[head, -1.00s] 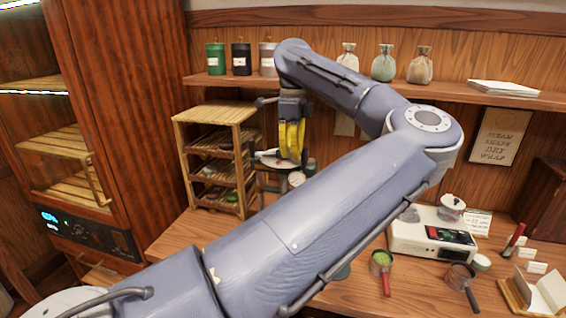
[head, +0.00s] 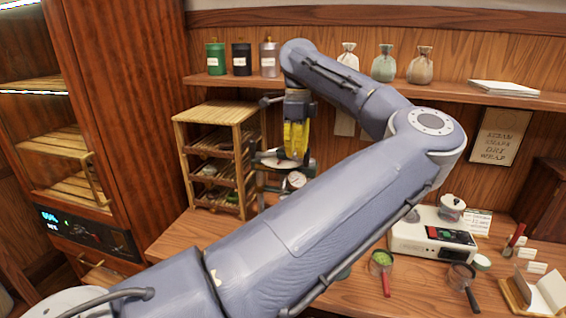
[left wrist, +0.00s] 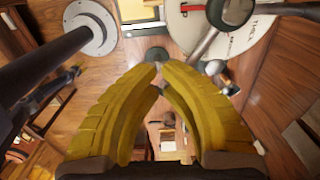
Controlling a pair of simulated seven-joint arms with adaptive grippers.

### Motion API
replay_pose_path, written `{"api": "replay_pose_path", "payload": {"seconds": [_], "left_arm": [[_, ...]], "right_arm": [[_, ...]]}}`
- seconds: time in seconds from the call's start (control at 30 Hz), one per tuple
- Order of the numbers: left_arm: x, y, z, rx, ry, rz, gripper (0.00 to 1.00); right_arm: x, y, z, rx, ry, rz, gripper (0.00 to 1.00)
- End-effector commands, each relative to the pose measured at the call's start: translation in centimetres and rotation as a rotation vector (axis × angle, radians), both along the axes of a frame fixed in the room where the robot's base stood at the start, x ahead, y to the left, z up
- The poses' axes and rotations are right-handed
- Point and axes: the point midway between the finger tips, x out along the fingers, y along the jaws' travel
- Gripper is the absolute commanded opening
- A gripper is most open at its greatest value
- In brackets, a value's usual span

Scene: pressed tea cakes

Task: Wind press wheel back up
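The tea press stands at the back of the counter, beside the wooden rack. Its wheel (head: 270,158) shows as a pale disc with a dark rim, partly hidden by my left gripper (head: 296,158). The yellow fingers point down at the wheel's right part. In the left wrist view the fingertips (left wrist: 158,72) come together, with nothing clearly held between them. A dark round knob (left wrist: 155,55) shows just beyond the tips; contact cannot be told. A round gauge (head: 296,180) sits below the wheel. My left forearm hides the press's lower part. My right gripper is not in view.
The slatted rack (head: 215,150) stands close left of the press. A shelf (head: 450,92) with canisters and pouches runs behind my arm. A white scale (head: 415,235), a green-filled scoop (head: 381,262) and a dark-handled strainer (head: 462,278) lie at the right.

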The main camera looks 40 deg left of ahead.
Motion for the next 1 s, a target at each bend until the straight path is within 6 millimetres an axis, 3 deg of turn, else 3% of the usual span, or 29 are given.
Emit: {"api": "replay_pose_path", "payload": {"seconds": [0.37,1.0], "left_arm": [[0.3,-0.2,0.0,0.0,-0.001,0.0,0.0],[-1.5,0.0,0.5,0.0,-0.002,-0.001,0.0]], "right_arm": [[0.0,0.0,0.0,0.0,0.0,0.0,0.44],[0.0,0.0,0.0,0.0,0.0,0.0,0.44]]}}
